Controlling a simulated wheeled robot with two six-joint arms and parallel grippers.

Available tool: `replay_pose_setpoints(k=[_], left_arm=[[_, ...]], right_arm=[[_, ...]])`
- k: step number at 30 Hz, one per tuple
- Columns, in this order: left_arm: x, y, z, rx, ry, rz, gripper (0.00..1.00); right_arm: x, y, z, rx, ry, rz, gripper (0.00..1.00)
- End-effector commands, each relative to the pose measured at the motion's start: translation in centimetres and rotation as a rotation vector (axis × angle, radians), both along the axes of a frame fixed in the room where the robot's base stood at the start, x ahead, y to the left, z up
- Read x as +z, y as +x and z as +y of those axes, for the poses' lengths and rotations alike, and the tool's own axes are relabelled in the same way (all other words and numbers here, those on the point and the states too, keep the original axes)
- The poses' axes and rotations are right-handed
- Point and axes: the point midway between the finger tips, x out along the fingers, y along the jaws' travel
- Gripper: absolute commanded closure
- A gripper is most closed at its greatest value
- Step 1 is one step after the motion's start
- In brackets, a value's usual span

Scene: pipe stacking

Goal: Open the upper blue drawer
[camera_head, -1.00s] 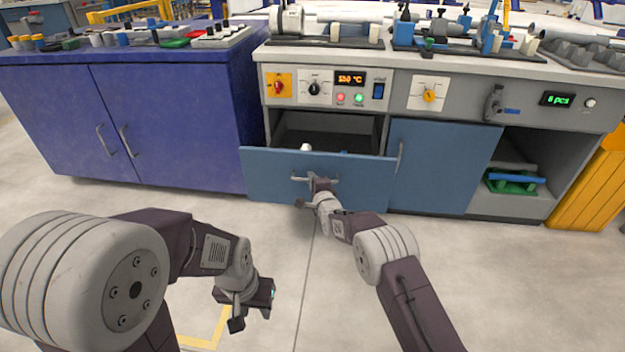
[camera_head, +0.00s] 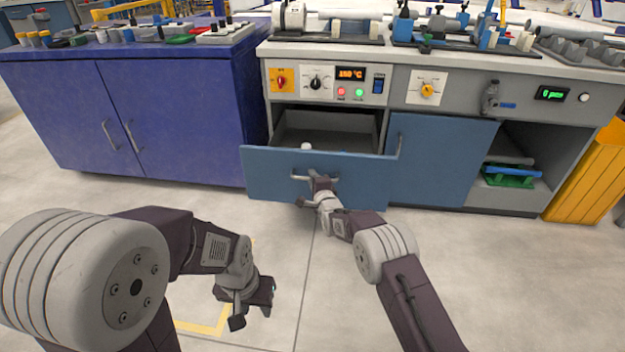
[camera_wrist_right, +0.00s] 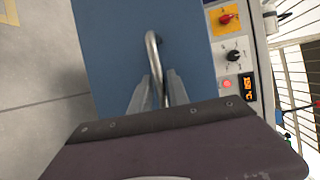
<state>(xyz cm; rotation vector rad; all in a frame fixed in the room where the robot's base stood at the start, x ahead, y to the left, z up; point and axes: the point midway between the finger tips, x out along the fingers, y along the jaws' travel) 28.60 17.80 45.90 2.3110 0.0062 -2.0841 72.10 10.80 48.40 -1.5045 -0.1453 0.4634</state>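The upper blue drawer (camera_head: 262,176) is pulled out from the workbench in the head view, and its open inside shows behind the front panel. A small white item (camera_head: 306,147) shows inside it. The drawer's metal bar handle (camera_head: 301,178) is on the front panel, and it also shows in the right wrist view (camera_wrist_right: 152,52). My right gripper (camera_head: 316,180) is at the handle, with its fingers (camera_wrist_right: 158,92) on either side of the bar, closed on it. My left gripper (camera_head: 254,308) hangs over the floor at lower left, away from the drawer; its finger opening is not clear.
A blue cabinet door (camera_head: 440,160) is right of the drawer, with an open shelf holding a green and blue item (camera_head: 510,174). A purple-blue cabinet (camera_head: 180,120) stands at left. A yellow bin (camera_head: 590,175) is at far right. The floor in front is clear.

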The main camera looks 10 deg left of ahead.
Motion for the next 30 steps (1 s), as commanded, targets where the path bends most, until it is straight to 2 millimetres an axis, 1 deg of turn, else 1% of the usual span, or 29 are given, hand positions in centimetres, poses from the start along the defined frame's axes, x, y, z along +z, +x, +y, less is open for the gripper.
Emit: replay_pose_setpoints(k=[5, 10, 14, 22, 23, 24, 30], left_arm=[[0.1, 0.0, 0.0, 0.0, 0.0, 0.0, 0.64], [1.1, 0.0, 0.0, 0.0, 0.0, 0.0, 0.64], [2.4, 0.0, 0.0, 0.0, 0.0, 0.0, 0.64], [5.2, 0.0, 0.0, 0.0, 0.0, 0.0, 0.64], [4.2, 0.0, 0.0, 0.0, 0.0, -0.001, 0.64], [3.8, 0.0, 0.0, 0.0, 0.0, 0.0, 0.64], [3.5, 0.0, 0.0, 0.0, 0.0, 0.0, 0.64]], right_arm=[[0.1, 0.0, 0.0, 0.001, 0.0, 0.0, 0.79], [0.5, -0.9, -0.3, 0.0, -0.001, 0.002, 0.79], [1.0, -2.4, -1.0, 0.0, -0.002, 0.002, 0.79], [1.9, -6.4, -2.7, 0.0, -0.002, 0.002, 0.79], [1.3, -6.7, -2.8, 0.0, 0.0, 0.001, 0.79], [1.3, -7.1, -3.0, 0.0, 0.0, 0.0, 0.79], [1.6, -8.2, -3.5, 0.0, 0.0, 0.0, 0.79]])
